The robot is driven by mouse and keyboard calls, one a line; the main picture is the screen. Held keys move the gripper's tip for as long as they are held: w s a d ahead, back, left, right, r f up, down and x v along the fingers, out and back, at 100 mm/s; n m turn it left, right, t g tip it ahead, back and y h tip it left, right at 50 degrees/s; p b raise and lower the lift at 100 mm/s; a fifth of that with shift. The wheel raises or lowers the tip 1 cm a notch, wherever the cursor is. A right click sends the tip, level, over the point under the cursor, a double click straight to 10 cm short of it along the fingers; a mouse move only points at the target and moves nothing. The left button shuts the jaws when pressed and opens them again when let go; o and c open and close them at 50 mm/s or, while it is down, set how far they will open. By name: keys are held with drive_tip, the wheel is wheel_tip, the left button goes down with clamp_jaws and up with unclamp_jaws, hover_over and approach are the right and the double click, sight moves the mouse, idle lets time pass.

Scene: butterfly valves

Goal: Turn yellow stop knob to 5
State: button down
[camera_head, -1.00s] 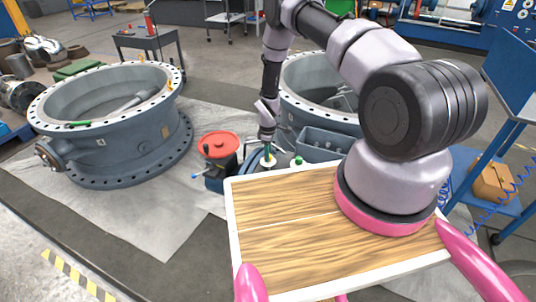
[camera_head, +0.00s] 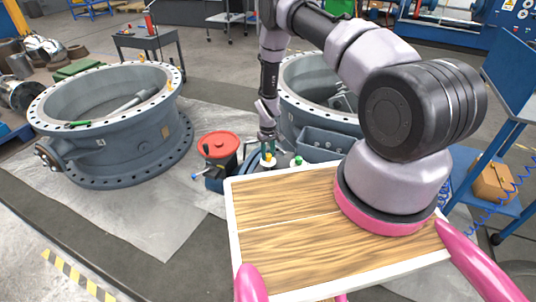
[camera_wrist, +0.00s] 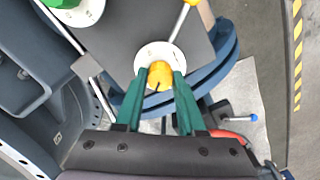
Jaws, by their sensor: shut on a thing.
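The yellow knob (camera_wrist: 160,74) sits on a round white dial (camera_wrist: 149,54) with small marks around it, on a dark panel, in the wrist view. My gripper (camera_wrist: 159,80) has its two green fingers on either side of the knob and is shut on it. A dark pointer line shows on the knob; the dial's numbers are too small to read. In the head view the yellow knob (camera_head: 268,157) shows small beneath my gripper (camera_head: 267,146).
A green knob (camera_wrist: 62,3) on its own white dial stands beside the yellow one. A red round lid (camera_head: 219,143) is left of my gripper. Large grey valve bodies (camera_head: 112,125) stand left and behind. A grey box (camera_head: 325,145) lies close right.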

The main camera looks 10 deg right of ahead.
sight(268, 155)
drive_tip(key=shift+m, duration=0.6)
drive_tip(key=c, duration=0.5)
unclamp_jaws()
wheel_tip(268, 155, up, 11)
idle(0.3)
